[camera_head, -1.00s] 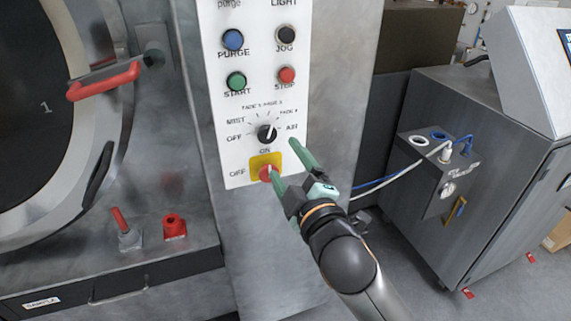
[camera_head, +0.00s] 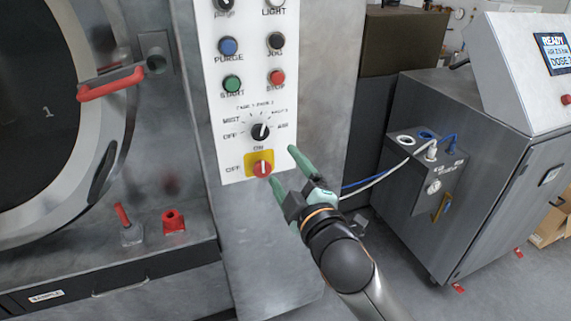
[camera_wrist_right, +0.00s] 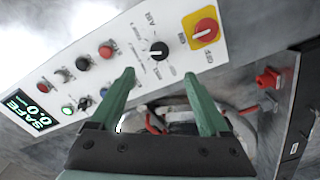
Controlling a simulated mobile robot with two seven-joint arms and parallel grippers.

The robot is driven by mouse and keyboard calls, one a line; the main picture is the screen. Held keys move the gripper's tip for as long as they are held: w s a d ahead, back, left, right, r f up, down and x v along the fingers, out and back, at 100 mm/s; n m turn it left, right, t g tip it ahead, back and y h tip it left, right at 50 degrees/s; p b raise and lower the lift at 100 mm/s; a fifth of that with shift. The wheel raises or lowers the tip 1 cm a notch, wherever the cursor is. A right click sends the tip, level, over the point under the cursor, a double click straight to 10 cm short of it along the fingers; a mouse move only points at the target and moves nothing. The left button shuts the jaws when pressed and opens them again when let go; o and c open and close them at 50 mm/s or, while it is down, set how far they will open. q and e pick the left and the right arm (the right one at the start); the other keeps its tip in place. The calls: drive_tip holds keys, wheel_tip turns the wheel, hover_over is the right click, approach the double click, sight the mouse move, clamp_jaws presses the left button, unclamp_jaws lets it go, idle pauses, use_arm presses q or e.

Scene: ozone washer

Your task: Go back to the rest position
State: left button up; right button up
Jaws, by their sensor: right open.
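My right gripper (camera_head: 284,168) is open and empty, just in front of the lower right edge of the white control panel (camera_head: 240,109). Its two green fingers also show spread apart in the right wrist view (camera_wrist_right: 158,100), with nothing between them. The red rotary switch (camera_head: 263,168) on its yellow plate sits just left of the fingers, apart from them as far as I can tell. The black selector knob (camera_head: 260,132) is above it. In the wrist view the red switch (camera_wrist_right: 205,27) lies beyond the fingertips. My left gripper is not in view.
The round washer door (camera_head: 40,110) with a red handle (camera_head: 112,85) is at the left. A red fitting (camera_head: 173,222) stands on the ledge below. A grey cabinet (camera_head: 510,160) with a READY screen and hoses stands at the right. Floor shows between machine and cabinet.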

drive_tip(key=s+d+f+m+g+h, duration=0.15)
drive_tip(key=s+d+f+m, duration=0.25)
drive_tip(key=f, duration=0.8)
drive_tip(key=s+d+f+m+g+h, duration=0.1)
drive_tip(key=s+d+f+m+g, duration=0.3)
drive_tip(key=f, duration=0.9)
drive_tip(key=s+d+f+m+g, duration=0.1)
drive_tip(key=s+d+f+m, duration=0.2)
drive_tip(key=s+f, duration=0.4)
drive_tip(key=s+d+f+m+g, duration=0.1)
drive_tip(key=s+d+f+m, duration=0.1)
drive_tip(key=s+f, duration=0.4)
drive_tip(key=s+d+h, duration=0.1)
drive_tip(key=s, duration=0.2)
drive_tip(key=shift+s+d+f+m, duration=0.15)
drive_tip(key=shift+s+f+m, duration=0.15)
drive_tip(key=shift+f+m, duration=0.1)
